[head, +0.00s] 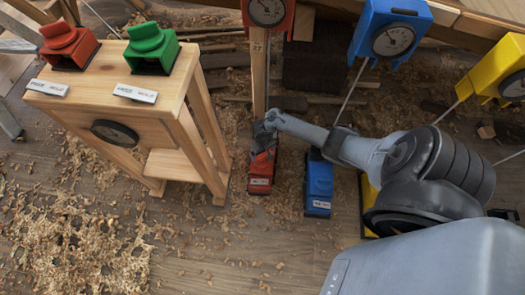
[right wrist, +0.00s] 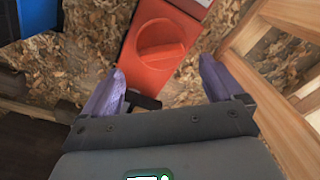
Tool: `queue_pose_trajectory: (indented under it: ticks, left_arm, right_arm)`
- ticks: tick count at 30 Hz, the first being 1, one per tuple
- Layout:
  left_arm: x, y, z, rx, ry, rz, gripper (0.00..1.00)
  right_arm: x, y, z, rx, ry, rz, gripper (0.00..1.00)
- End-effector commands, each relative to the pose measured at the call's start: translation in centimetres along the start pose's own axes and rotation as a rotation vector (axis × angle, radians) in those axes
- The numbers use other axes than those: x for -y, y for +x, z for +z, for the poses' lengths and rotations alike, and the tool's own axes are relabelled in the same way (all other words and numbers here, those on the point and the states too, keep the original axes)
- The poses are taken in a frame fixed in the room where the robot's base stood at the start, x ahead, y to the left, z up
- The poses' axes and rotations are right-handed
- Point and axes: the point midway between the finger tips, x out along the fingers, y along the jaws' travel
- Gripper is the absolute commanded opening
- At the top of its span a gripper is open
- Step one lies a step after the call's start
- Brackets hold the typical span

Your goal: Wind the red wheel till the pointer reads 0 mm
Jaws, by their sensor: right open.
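The red wheel (right wrist: 161,43) is a round knob with a raised bar across it, on top of a red block (right wrist: 140,72). In the head view the red block (head: 261,170) is low on the floor at the foot of a wooden post. My right gripper (head: 265,138) is over its far end and hides part of it. My left gripper is out of view.
A blue block (head: 318,185) is close right of the red one. Blue (head: 393,38) and yellow (head: 500,68) gauges are at upper right. Shavings litter the floor.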

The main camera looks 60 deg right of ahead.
Motion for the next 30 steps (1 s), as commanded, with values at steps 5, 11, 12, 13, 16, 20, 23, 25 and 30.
queue_pose_trajectory:
  ticks: [5, 11, 12, 13, 16, 20, 23, 25, 30]
  left_arm:
    - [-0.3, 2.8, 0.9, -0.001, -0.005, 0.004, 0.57]
    - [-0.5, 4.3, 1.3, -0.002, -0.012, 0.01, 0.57]
    - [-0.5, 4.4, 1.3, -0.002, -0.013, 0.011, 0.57]
    - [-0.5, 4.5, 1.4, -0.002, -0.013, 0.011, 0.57]
    - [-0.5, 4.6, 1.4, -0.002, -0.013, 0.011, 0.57]
    - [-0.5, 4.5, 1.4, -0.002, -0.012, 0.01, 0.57]
    - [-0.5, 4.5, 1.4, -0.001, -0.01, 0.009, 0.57]
    - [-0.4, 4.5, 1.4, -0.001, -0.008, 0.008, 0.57]
    - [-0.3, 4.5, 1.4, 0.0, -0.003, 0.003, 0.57]
  right_arm:
    - [0.0, 3.3, -0.1, -0.002, 0.001, -0.001, 0.94]
    - [0.0, 5.1, -0.1, -0.002, 0.001, 0.0, 0.94]
    - [0.0, 5.3, -0.1, -0.002, 0.001, 0.0, 0.94]
    - [0.0, 5.4, -0.1, -0.002, 0.001, 0.0, 0.94]
    - [0.0, 5.5, -0.1, -0.002, 0.001, 0.0, 0.94]
    - [0.0, 5.5, -0.1, -0.002, 0.001, -0.001, 0.94]
    - [0.0, 5.5, -0.1, -0.002, 0.001, -0.001, 0.94]
    - [0.0, 5.5, -0.1, -0.002, 0.001, -0.001, 0.86]
    - [0.0, 5.5, -0.1, -0.002, 0.001, -0.001, 0.6]
